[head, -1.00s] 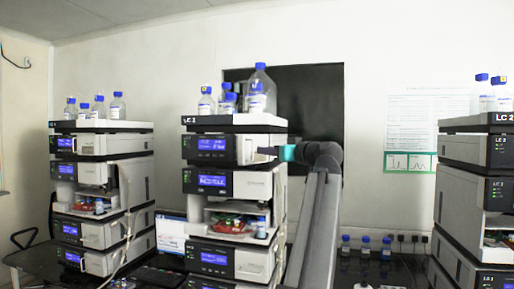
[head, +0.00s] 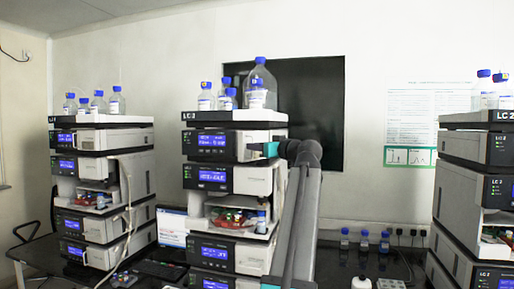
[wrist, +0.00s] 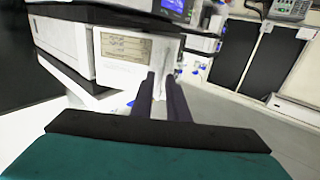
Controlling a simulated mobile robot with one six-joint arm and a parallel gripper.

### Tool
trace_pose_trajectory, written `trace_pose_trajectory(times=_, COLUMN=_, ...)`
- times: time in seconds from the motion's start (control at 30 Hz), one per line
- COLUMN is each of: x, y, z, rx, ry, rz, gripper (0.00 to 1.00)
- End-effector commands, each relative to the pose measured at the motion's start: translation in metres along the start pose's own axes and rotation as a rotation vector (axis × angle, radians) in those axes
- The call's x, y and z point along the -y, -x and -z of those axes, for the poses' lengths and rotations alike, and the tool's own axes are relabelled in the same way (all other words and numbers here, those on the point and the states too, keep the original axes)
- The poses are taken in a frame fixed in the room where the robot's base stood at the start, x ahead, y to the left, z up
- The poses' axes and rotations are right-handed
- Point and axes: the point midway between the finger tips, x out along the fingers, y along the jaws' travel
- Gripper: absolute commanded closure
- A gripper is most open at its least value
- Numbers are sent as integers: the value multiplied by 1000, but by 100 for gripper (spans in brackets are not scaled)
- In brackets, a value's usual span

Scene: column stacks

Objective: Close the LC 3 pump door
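The middle instrument stack in the head view has a lettered top tray (head: 228,116); its small label looks like LC 3, but I cannot read it surely. Below it is a module with a lit blue screen (head: 204,140) and a pale front door (head: 245,139). My gripper (head: 256,147) is at the right part of this module's front, with its teal body to the right. In the wrist view, the two dark fingers (wrist: 160,76) have a narrow gap, in front of a pale panel with a label (wrist: 124,48). I cannot tell whether they touch the door, or its exact angle.
More modules stand below, with an open bay of small items (head: 238,218). Other stacks stand at the left (head: 100,140) and right (head: 470,140). Bottles (head: 260,88) stand on the middle tray. A dark panel (head: 315,110) hangs behind; small bottles (head: 364,240) stand on the bench.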

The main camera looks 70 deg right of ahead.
Motion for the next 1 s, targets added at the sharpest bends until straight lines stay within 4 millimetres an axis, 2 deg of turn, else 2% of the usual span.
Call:
trace_pose_trajectory(times=0.1, x=0, y=0, z=0, rx=0, ry=0, rz=0, gripper=100)
trace_pose_trajectory(times=1.0, x=0, y=1, z=0, rx=0, ry=0, rz=0, gripper=100)
